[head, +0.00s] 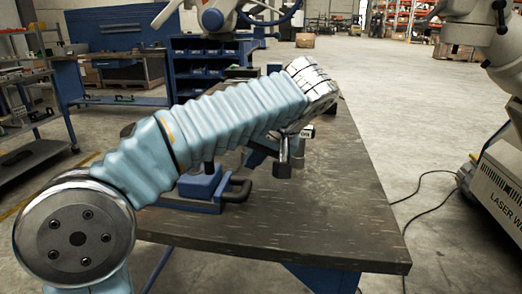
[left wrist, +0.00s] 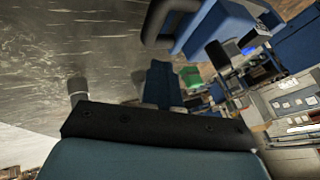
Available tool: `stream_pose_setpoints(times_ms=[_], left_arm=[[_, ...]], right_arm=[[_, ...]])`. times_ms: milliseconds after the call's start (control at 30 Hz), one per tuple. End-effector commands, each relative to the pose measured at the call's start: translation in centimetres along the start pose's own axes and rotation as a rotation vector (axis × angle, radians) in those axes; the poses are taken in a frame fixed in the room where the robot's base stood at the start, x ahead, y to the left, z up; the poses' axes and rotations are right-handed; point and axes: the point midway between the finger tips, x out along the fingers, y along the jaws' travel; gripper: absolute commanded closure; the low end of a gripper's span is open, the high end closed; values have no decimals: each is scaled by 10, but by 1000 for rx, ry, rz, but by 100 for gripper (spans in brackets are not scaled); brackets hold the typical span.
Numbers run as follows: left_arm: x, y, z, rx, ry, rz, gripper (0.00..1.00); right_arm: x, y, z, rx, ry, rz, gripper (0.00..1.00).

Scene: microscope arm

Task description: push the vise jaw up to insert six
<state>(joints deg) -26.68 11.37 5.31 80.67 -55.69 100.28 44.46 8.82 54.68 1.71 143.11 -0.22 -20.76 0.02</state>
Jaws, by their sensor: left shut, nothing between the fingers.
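A blue bench vise (head: 203,188) with a black looped handle stands on the dark table, partly hidden behind my left arm. The jaw faces and insert six cannot be made out. My right gripper is not in view.
The table top (head: 330,220) is bare at the front and right. A blue bin cabinet (head: 190,60) stands behind it. A grey machine (head: 495,60) stands on the right, and metal shelving (head: 30,110) on the left. Cables lie on the floor.

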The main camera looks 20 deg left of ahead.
Motion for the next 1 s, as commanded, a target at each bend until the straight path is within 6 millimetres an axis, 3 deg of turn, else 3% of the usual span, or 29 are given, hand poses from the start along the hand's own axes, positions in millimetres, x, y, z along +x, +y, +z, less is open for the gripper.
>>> stream_pose_setpoints(times_ms=[167, 400, 867, 1000], left_arm=[[38, 0, 1, -1, -3, -2, 100], [50, -30, 0, -2, -2, 0, 100], [53, -36, 0, 0, -1, 1, 100], [59, -46, 0, -3, -2, 0, 100]], right_arm=[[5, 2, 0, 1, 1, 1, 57], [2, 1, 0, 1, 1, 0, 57], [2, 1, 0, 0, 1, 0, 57], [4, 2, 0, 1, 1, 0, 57]])
